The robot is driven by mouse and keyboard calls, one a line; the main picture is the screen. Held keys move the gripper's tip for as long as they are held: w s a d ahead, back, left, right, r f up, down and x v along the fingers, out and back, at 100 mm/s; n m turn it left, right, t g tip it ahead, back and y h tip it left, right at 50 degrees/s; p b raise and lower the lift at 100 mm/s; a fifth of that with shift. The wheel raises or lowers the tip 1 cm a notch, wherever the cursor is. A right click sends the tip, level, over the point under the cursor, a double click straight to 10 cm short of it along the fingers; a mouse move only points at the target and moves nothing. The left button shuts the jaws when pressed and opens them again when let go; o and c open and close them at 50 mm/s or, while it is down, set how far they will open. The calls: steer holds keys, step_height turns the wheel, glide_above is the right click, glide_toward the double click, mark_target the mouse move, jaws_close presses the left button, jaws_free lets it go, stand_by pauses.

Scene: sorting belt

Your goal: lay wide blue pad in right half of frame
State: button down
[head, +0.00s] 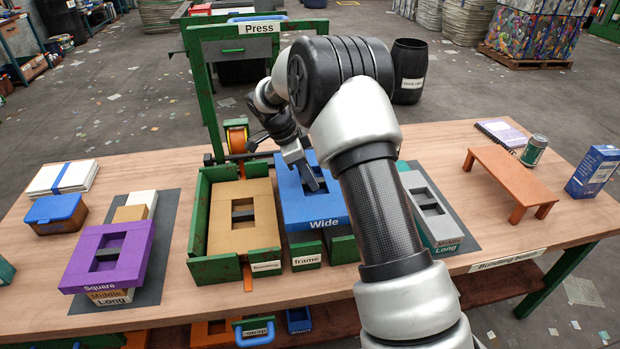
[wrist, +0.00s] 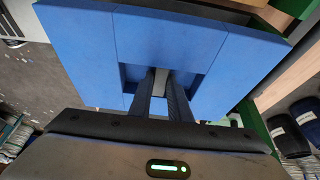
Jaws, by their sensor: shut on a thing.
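The wide blue pad (head: 324,211), labelled "Wide", is over the right half of the green bundling frame (head: 216,267). My gripper (head: 311,184) reaches down into the pad's middle opening and is shut on the bar there. The wrist view shows the blue pad (wrist: 90,50) filling the upper part, with both fingers (wrist: 165,98) at the bar. The pad hides most of the frame's right half, and my arm covers its right side. I cannot tell whether its underside touches the frame. A tan pad (head: 228,233) lies in the left half.
A purple pad (head: 130,265) tops a stack on the left mat. A grey stack (head: 440,230) stands right of my arm, partly hidden by it. An orange bench (head: 508,170), a can (head: 534,151) and a blue box (head: 592,172) are further right.

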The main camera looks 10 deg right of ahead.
step_height(320, 180, down, 7)
steer(key=b, duration=0.5)
steer(key=shift+f+b, duration=0.1)
steer(key=shift+b, duration=0.3)
steer(key=shift+f, duration=0.2)
steer(key=shift+f+b, duration=0.5)
steer(key=shift+b, duration=0.05)
steer(key=c, duration=1.6)
jaws_free()
steer(key=shift+o, duration=0.2)
steer(key=p+v, duration=0.3)
steer(key=v, duration=1.4)
steer(key=shift+a+r, duration=0.15)
